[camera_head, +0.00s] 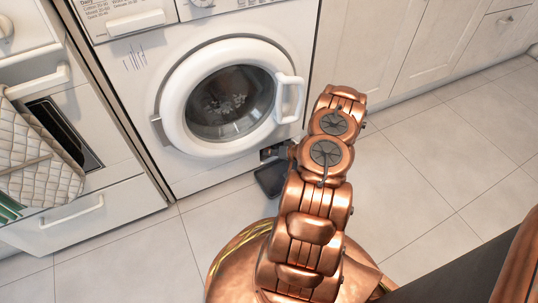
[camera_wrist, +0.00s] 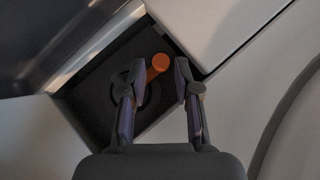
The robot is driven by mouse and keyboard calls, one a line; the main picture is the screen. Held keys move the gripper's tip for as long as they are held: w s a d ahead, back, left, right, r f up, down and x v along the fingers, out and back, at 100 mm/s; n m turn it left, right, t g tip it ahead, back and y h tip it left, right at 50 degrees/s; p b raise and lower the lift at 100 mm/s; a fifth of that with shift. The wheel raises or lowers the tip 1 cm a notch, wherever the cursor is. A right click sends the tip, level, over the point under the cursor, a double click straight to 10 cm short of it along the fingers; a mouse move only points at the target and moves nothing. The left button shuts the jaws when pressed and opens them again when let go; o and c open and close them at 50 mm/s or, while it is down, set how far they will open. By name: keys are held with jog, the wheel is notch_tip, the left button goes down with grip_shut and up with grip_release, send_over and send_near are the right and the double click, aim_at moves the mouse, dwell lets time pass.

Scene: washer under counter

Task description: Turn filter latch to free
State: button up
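In the wrist view, an orange latch (camera_wrist: 159,63) with a round end sits in a dark square recess (camera_wrist: 100,85) of a pale panel. A dark round part behind it is partly hidden by my left finger. My gripper (camera_wrist: 160,82) is open, its two fingers apart on either side of the latch's orange end. I cannot tell whether either finger touches it. A small bit of orange also shows beside the right finger. In the head view, my gripper (camera_head: 275,152) is at the lower right of the washer (camera_head: 215,100); the latch is hidden there.
The washer's round door (camera_head: 228,103) is closed above my gripper. A dark flat piece (camera_head: 269,181) is low in front of the washer. An oven with a quilted cloth (camera_head: 40,160) stands at left. Tiled floor (camera_head: 450,160) is clear at right.

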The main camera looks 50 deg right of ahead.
jog(key=shift+w+a+f, duration=0.15)
jog(key=shift+w+f, duration=0.15)
jog(key=shift+w, duration=0.15)
grip_shut()
jog(key=shift+a+r+p, duration=0.1)
jog(key=shift+r+p, duration=0.1)
jog(key=shift+p, duration=0.25)
jog(key=h+p, duration=0.1)
jog(key=p, duration=0.1)
jog(key=n+g+h+p, duration=0.1)
jog(key=p, duration=0.2)
jog(key=n+h+p, duration=0.1)
jog(key=p, duration=0.2)
jog(key=shift+w+a+r+g+h, duration=0.1)
jog(key=shift+a+r+g+h, duration=0.1)
jog(key=shift+a+g+h, duration=0.2)
jog(key=shift+f+n+h+p, duration=0.15)
jog(key=shift+n+h+p, duration=0.15)
jog(key=shift+p, duration=0.25)
